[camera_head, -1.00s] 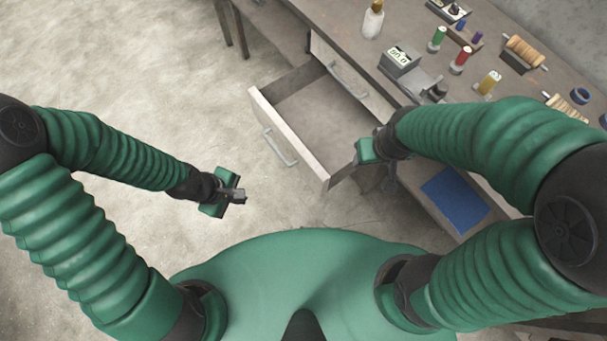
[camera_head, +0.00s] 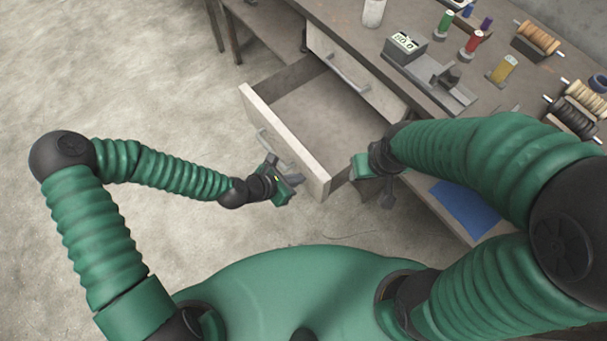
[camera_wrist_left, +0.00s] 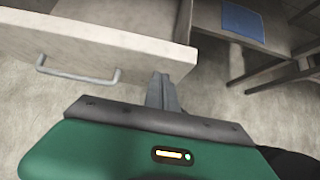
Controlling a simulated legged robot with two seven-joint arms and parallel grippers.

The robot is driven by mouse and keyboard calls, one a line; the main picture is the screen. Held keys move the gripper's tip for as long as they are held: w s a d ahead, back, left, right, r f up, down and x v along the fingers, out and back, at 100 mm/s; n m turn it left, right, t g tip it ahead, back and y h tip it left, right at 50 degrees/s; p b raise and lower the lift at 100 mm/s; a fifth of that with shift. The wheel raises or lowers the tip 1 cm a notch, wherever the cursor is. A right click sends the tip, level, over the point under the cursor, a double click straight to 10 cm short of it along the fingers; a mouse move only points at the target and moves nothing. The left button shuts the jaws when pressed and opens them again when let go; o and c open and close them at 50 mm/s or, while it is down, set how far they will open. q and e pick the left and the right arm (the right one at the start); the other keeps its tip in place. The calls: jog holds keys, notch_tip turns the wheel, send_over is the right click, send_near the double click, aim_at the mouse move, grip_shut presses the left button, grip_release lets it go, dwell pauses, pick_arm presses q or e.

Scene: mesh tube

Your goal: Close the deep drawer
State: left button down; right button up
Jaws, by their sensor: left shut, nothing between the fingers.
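The deep drawer (camera_head: 322,168) is pulled out from under the workbench, and its inside looks empty. Its pale front also shows in the left wrist view (camera_wrist_left: 110,45), with a bar handle (camera_wrist_left: 80,74) on it. My left gripper (camera_head: 268,163) is shut and empty, close in front of the drawer front beside the handle. In the left wrist view its fingers (camera_wrist_left: 161,92) point at the lower right part of the front; I cannot tell if they touch. My right gripper (camera_head: 388,190) is by the drawer's right side, its fingers mostly hidden.
A shallower closed drawer (camera_head: 345,70) sits beside the deep one. A blue sheet (camera_head: 468,208) lies on a lower shelf. The floor to the left is clear.

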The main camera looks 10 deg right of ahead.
pick_arm(q)
jog(key=shift+w+d, duration=0.5)
jog(key=shift+d, duration=0.25)
jog(key=shift+w+d, duration=0.1)
jog(key=shift+d, duration=0.2)
jog(key=shift+d, duration=0.15)
